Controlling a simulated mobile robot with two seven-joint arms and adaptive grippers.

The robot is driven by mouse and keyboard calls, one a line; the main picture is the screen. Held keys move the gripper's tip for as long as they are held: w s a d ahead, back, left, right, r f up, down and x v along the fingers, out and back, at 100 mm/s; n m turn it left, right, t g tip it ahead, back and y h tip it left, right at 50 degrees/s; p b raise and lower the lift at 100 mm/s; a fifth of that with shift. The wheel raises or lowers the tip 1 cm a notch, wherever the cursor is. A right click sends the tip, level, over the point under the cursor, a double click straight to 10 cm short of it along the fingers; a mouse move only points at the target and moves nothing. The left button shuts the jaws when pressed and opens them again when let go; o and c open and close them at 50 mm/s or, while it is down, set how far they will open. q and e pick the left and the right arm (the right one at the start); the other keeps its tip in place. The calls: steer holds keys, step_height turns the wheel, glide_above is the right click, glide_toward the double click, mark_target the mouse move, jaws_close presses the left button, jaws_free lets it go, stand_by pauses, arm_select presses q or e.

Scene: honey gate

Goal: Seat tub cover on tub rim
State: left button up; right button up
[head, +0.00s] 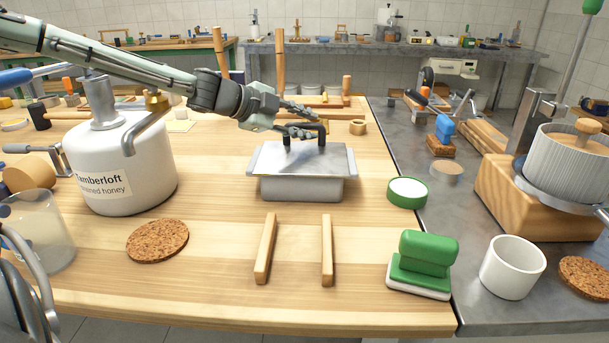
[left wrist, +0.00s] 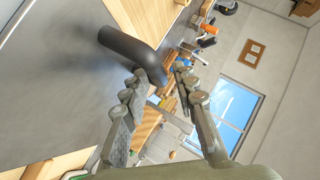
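The metal tub (head: 300,191) stands on the wooden bench in the head view. Its grey cover (head: 275,160) lies over the top of the tub and hides the rim, so I cannot tell how closely it sits. A black bar handle (head: 321,133) stands up from the cover; its dark bar also shows large in the left wrist view (left wrist: 128,50). My left gripper (head: 317,122) is above the cover at this handle, its fingers apart. In the left wrist view the left gripper (left wrist: 160,75) has a visible gap between its fingertips, with the bar's rounded end near them.
A white honey tank (head: 125,165) stands left of the tub. Two wooden strips (head: 265,250) and a cork mat (head: 157,240) lie in front. Bare bench surrounds the tub's front.

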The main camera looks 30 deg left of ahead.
arm_select(q)
steer(key=shift+s+r, duration=0.1)
stand_by(0.4)
steer(key=shift+v, duration=1.6)
steer(key=o, duration=0.6)
steer(key=shift+o, duration=0.3)
steer(key=o, duration=0.3)
steer(key=o, duration=0.4)
